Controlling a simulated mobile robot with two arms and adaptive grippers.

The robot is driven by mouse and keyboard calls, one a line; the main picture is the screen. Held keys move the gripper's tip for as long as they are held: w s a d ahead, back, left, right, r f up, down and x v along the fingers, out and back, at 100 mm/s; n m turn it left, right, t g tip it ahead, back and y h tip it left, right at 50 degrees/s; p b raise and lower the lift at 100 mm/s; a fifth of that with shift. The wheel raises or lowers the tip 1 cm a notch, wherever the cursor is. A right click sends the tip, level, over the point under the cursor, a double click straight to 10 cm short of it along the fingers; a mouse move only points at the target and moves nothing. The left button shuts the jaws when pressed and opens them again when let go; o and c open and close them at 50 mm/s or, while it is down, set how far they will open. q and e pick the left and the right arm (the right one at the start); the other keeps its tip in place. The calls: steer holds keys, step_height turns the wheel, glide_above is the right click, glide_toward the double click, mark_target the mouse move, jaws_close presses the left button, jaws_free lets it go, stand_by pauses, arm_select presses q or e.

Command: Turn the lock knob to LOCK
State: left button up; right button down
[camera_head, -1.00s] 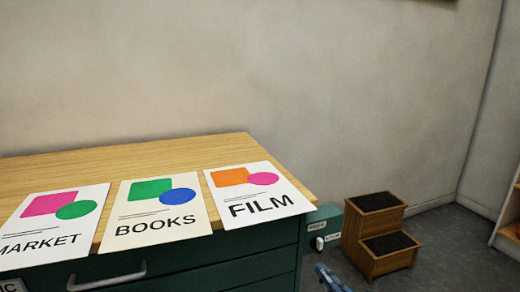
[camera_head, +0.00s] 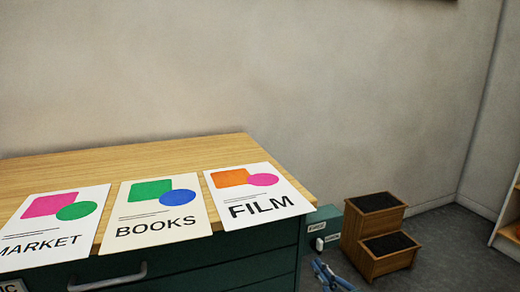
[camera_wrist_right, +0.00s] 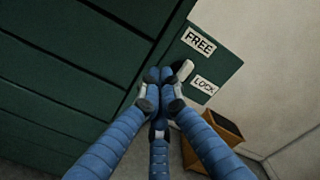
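The lock knob (camera_head: 319,243) is a small white lever on the dark green panel at the right end of the cabinet. In the right wrist view the knob (camera_wrist_right: 182,69) is between the FREE label (camera_wrist_right: 199,41) and the LOCK label (camera_wrist_right: 205,85). My right gripper (camera_wrist_right: 160,86) has blue fingers with grey and dark pads. Its fingertips converge right beside the knob and partly cover its base. I cannot tell whether they touch or grip it. In the head view the right gripper (camera_head: 325,270) is just below the knob. My left gripper is not in view.
The green cabinet (camera_head: 240,272) has a wooden top with MARKET, BOOKS and FILM posters. A drawer handle (camera_head: 107,277) sticks out in front. A wooden step stool (camera_head: 376,260) stands close to the right of the lock panel. Bare floor lies beyond the stool.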

mark_target(318, 246)
steer(key=x, duration=0.4)
steer(key=shift+w+a, duration=0.1)
steer(key=shift+w, duration=0.15)
arm_select(q)
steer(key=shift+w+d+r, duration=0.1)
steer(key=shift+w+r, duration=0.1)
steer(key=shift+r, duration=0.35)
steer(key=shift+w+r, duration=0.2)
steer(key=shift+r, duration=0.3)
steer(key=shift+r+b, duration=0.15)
steer(key=shift+b, duration=0.15)
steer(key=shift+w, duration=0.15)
arm_select(e)
steer(key=shift+w+d, duration=0.1)
steer(key=shift+d, duration=0.15)
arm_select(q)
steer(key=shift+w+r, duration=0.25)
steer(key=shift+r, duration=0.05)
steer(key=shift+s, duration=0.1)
arm_select(e)
steer(key=shift+d, duration=0.1)
